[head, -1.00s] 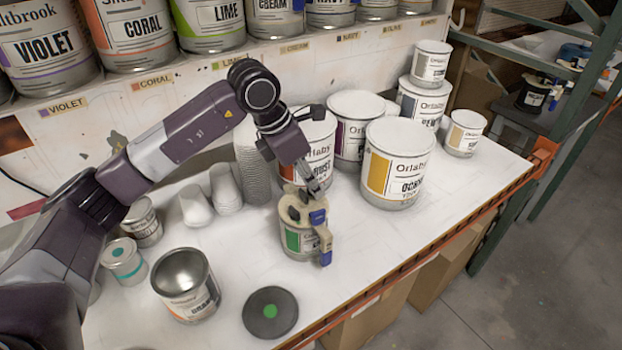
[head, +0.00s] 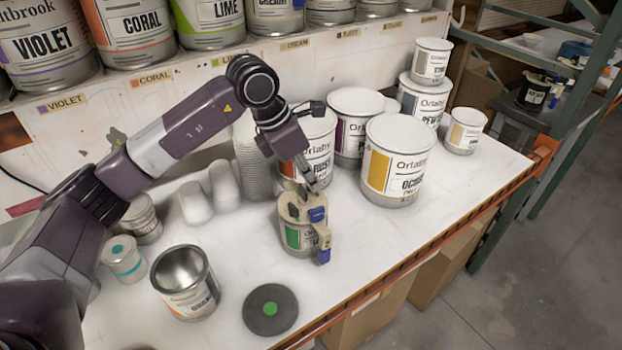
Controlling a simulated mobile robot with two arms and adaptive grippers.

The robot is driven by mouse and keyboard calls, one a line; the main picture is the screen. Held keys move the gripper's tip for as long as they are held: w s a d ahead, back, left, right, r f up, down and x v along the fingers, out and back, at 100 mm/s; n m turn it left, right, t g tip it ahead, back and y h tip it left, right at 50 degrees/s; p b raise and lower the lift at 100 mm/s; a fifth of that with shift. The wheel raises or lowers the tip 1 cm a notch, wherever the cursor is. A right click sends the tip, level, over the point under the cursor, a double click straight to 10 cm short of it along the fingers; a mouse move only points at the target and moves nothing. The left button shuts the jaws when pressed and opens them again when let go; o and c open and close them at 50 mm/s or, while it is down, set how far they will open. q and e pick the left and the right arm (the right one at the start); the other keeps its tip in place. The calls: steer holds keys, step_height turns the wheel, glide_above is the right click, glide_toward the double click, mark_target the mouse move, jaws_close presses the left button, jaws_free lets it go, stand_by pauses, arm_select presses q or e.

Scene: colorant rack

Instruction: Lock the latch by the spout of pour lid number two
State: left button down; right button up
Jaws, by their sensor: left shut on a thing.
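A small can with a green label (head: 292,237) stands on the white bench, wearing a beige pour lid (head: 290,212) with blue latch parts. One blue latch part (head: 317,215) is on top, and another blue part (head: 324,257) hangs at the front end of the beige spout piece. My left gripper (head: 314,187) reaches down from behind to the lid's back edge. It is shut on a part of the pour lid; the fingertips are small, and I cannot tell which part. No lid number is readable. My right gripper is not in view.
A large ochre can (head: 397,160) and a rust can (head: 318,145) stand close behind the lidded can. An open empty can (head: 184,282) and a dark disc with a green dot (head: 270,310) are in front. Another dark can (head: 533,93) stands on the far table.

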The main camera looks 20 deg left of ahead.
arm_select(q)
steer(key=m+b, duration=0.2)
steer(key=m, duration=0.1)
steer(key=shift+w+g+h, duration=0.15)
steer(key=shift+g+h, duration=0.25)
steer(key=m+g+b, duration=0.1)
steer(key=m, duration=0.2)
steer(key=shift+w+m, duration=0.1)
steer(key=shift+m, duration=0.2)
steer(key=m+g, duration=0.1)
steer(key=m, duration=0.2)
steer(key=shift+m+g, duration=0.3)
steer(key=shift+g, duration=0.1)
steer(key=shift+w+m+g, duration=0.15)
steer(key=shift+m+g, duration=0.65)
steer(key=shift+m, duration=1.4)
steer(key=c, duration=2.1)
jaws_free()
steer(key=shift+y, duration=0.3)
